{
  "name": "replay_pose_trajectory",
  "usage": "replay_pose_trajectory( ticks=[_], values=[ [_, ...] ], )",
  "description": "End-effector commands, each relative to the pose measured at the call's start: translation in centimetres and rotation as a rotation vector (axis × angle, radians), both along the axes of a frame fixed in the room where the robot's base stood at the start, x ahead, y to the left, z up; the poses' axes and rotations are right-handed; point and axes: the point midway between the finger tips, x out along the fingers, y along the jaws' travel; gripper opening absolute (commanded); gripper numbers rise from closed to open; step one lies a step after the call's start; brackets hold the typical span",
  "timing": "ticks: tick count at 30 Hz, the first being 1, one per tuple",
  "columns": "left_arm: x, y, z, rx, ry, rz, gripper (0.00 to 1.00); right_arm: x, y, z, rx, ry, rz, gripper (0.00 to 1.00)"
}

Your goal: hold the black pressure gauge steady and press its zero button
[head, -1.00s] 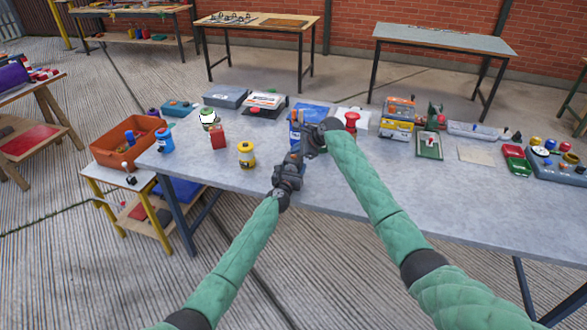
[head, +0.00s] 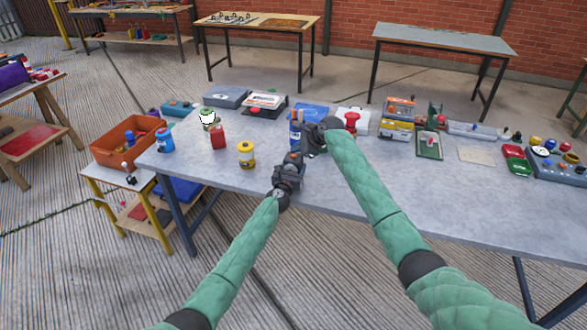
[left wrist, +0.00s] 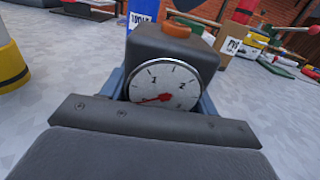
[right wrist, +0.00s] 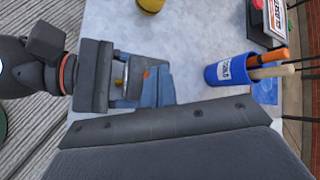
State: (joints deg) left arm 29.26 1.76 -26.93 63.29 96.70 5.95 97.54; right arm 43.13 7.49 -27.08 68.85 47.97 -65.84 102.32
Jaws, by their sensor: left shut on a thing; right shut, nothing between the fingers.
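The black pressure gauge (left wrist: 172,58) has a white dial with a red needle and an orange button (left wrist: 177,29) on top. It is upright between the fingers of my left gripper (head: 291,160), which is shut on it above the table's front edge. My right gripper (head: 308,142) is shut and empty, close beside the left one. In the right wrist view, its blue fingertips (right wrist: 158,72) are close to the orange button (right wrist: 146,73). I cannot tell whether they touch it. The gauge is mostly hidden in the head view.
The grey table (head: 350,185) has clear room at its front right. A blue cup (right wrist: 229,70) of tools stands near the grippers. A yellow jar (head: 246,155) and a red container (head: 218,138) stand to the left, and a red mushroom-shaped thing (head: 351,120) behind to the right.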

Motion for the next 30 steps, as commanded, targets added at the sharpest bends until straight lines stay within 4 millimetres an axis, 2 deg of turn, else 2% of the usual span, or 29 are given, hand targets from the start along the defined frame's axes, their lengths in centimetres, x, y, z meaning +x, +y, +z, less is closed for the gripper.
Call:
replay_pose_trajectory(
  ticks=[14, 30],
  values=[
    [0.0, 0.0, 0.0, 0.0, 0.0, 0.0, 0.25, 0.0, 0.0, 0.7, 0.0, -0.001, 0.001, 0.0],
    [0.0, 0.0, 0.0, 0.0, 0.0, 0.0, 0.25, 0.0, 0.1, 4.9, 0.0, 0.0, 0.002, 0.0]
  ],
)
